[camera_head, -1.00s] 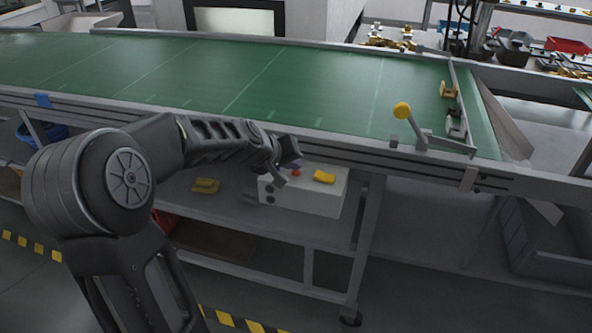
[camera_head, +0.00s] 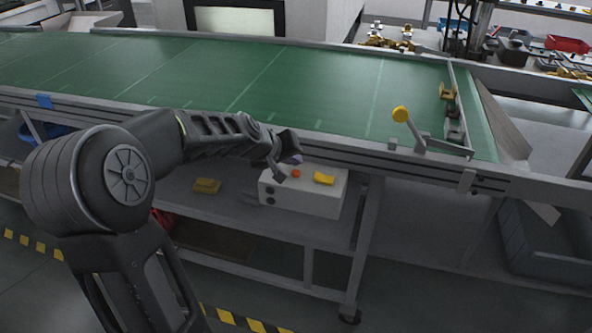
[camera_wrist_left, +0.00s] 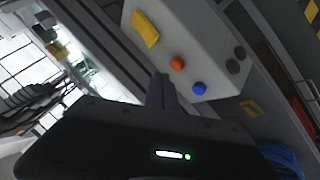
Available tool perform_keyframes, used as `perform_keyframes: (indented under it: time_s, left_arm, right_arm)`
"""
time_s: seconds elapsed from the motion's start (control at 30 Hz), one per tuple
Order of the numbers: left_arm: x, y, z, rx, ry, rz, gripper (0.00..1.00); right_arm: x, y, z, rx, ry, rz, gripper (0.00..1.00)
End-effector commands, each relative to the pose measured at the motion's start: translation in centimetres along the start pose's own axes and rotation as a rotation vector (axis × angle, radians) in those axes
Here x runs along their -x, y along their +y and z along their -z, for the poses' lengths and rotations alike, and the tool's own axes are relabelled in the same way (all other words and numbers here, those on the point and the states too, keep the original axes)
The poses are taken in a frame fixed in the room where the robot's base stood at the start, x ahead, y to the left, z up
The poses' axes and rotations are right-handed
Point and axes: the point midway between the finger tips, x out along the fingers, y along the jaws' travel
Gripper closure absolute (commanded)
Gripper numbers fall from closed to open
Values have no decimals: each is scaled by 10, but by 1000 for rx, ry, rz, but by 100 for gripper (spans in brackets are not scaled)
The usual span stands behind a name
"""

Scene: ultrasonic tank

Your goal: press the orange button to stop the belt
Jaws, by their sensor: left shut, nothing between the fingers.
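The orange button (camera_head: 296,173) sits on top of a pale control box (camera_head: 328,201) on the shelf below the belt's front edge. It also shows in the left wrist view (camera_wrist_left: 177,64), beside a blue button (camera_wrist_left: 199,88). My left gripper (camera_head: 284,172) is shut and empty, just left of the orange button in the head view. In the left wrist view its closed fingertips (camera_wrist_left: 161,80) point toward the box and appear close to the orange button. I cannot tell the exact gap. The green belt (camera_head: 320,95) runs behind. My right gripper is not in view.
A yellow block (camera_head: 324,178) is on the box, right of the orange button. Another yellow piece (camera_head: 206,186) lies on the shelf. The belt's front rail (camera_head: 345,152) passes close behind my gripper.

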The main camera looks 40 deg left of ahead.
Motion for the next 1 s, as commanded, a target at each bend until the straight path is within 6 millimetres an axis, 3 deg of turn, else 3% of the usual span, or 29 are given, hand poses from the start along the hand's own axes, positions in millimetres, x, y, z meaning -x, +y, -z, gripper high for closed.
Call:
perform_keyframes:
  time_s: [0.4, 1.0]
  left_arm:
    - [30, 22, 22, -1, 1, 0, 100]
    - [31, 22, 23, 0, 1, 0, 100]
  right_arm:
    - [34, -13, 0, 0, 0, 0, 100]
    - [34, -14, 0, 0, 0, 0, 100]
